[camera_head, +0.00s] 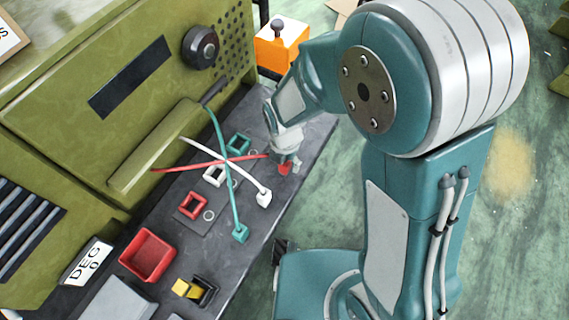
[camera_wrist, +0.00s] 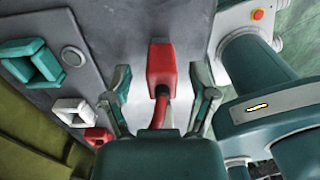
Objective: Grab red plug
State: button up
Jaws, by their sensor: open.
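The red plug (camera_wrist: 160,66) lies on the grey panel top and shows between the open fingers of my gripper (camera_wrist: 161,98) in the wrist view. Its red cable runs back under the gripper. In the head view, my gripper (camera_head: 287,158) is over the red plug (camera_head: 285,169) near the panel's right edge, partly covering it. I cannot tell whether the fingers touch it. The red socket (camera_head: 193,205) is to the left, in line with the white socket (camera_head: 215,175) and the teal socket (camera_head: 238,143).
The white plug (camera_head: 264,197) and teal plug (camera_head: 240,233) lie nearby, their cables crossing the red one. A red tray (camera_head: 148,255) and a yellow switch (camera_head: 187,288) are nearer the front. The green machine wall (camera_head: 120,110) rises on the left. An orange box (camera_head: 281,45) stands at the back.

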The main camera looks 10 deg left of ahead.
grip_shut()
dwell(0.3)
